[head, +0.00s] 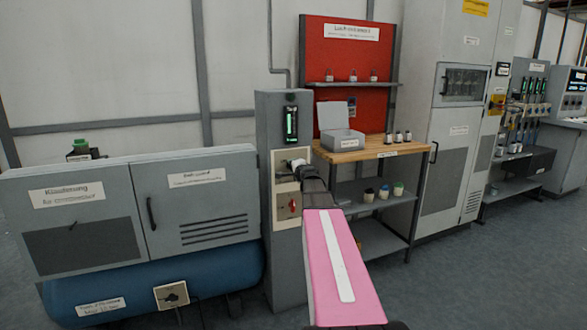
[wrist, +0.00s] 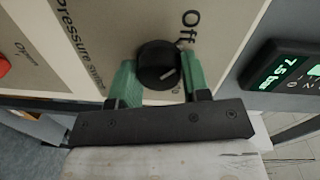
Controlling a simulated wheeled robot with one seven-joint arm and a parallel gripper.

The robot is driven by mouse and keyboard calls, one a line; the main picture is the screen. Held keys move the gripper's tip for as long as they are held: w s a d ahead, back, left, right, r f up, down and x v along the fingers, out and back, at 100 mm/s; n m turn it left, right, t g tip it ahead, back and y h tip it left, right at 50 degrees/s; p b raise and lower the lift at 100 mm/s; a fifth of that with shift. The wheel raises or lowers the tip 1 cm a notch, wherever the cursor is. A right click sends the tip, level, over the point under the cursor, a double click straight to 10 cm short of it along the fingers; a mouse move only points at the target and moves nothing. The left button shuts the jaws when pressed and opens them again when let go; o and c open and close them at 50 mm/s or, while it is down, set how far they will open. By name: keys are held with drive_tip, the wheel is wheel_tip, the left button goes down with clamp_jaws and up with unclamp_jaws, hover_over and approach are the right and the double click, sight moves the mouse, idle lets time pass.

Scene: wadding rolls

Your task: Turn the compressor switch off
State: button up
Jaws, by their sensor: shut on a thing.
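The compressor switch is a black round knob (wrist: 158,65) on a cream plate (wrist: 110,30), which reads "pressure switch" and "Off". My gripper (wrist: 158,80) has its green fingers on both sides of the knob, shut on it. A short pale mark on the knob slants to the right, between "Off" and a second, small label partly hidden by the right finger. In the head view, my gripper (head: 298,166) is at the plate (head: 280,158) on the grey column (head: 283,240), and my pink arm link covers part of the column.
A lit green display (wrist: 290,75) beside the switch reads 7.5. A red rotary switch (head: 292,205) sits just below on the column. A grey cabinet (head: 190,200) over a blue tank (head: 200,275) stands left, a wooden-topped bench (head: 375,150) right.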

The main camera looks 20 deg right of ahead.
drive_tip(key=o, duration=0.9)
drive_tip(key=shift+s, duration=0.1)
drive_tip(key=s, duration=1)
drive_tip(key=shift+s+d+r, duration=0.15)
drive_tip(key=shift+s+r, duration=0.15)
drive_tip(key=shift+s, duration=0.05)
